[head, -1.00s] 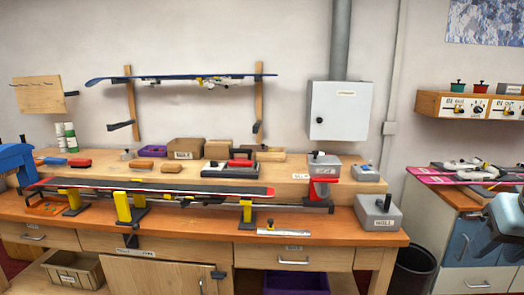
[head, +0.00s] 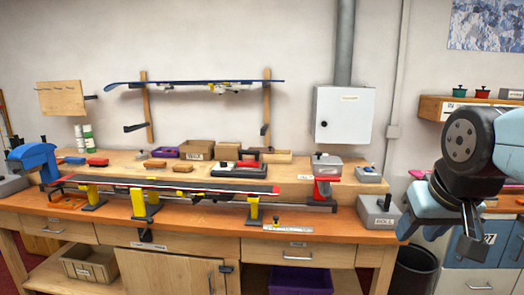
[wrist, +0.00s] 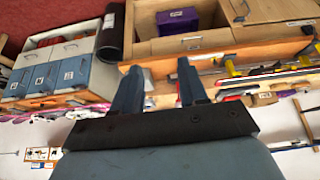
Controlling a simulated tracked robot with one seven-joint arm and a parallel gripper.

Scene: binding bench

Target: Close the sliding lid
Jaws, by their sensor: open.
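No lid can be made out for certain as the sliding one. A grey box (head: 378,214) with a black knob on top stands at the right end of the bench. A second grey box (head: 327,161) with a dark knob sits on a red stand behind it, and a smaller grey box (head: 368,175) stands beside that. My gripper (head: 470,238) is at the right in the head view, to the right of these boxes and apart from them. In the wrist view my gripper (wrist: 158,82) shows two separated fingers with nothing held between them.
The wooden bench (head: 180,220) carries a ski on yellow supports (head: 254,210). A black bin (head: 414,270) stands on the floor by the bench's right end. A purple bin (head: 300,280) sits beneath it. Blue drawers (wrist: 40,80) stand to the right of the bench.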

